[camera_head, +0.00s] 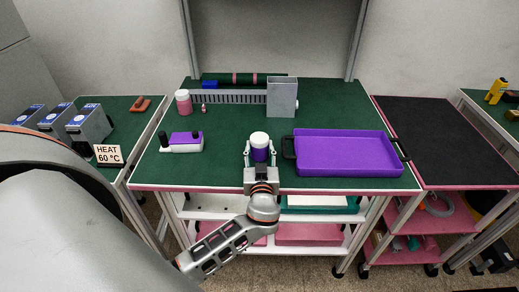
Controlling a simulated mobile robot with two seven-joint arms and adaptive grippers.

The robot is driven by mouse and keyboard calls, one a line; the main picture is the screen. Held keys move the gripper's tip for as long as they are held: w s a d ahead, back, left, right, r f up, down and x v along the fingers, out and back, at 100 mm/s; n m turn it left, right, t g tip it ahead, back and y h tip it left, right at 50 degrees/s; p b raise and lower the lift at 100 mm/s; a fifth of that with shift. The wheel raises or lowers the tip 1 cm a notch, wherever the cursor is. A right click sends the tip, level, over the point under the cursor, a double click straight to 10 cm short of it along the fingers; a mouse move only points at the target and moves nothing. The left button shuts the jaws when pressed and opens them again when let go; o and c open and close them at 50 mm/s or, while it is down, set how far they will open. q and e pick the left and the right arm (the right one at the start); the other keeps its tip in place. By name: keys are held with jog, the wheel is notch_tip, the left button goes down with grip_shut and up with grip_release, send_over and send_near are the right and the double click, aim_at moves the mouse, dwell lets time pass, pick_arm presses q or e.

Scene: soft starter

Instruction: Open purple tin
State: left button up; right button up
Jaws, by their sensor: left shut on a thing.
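The purple tin (260,155) stands upright on the green table top, near its front edge. It has a purple body and a white top (259,139). My left gripper (261,158) reaches it from the front, with one finger on each side of the body. It is shut on the tin. The fingers hide parts of the tin's sides and its lower front. The white top looks seated on the body. My right gripper is not in view.
A purple tray (343,172) with dark handles lies just right of the tin. A purple and white device (182,142) stands left. A pink jar with a white lid (183,103) and a metal box (282,98) stand behind. Bare green surface lies between them.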

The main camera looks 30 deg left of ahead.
pick_arm(q)
jog(key=shift+r, duration=0.15)
notch_tip(320, 180, up, 20)
jog(key=shift+p, duration=0.45)
jog(key=shift+o, duration=1.4)
jog(key=c, duration=0.5)
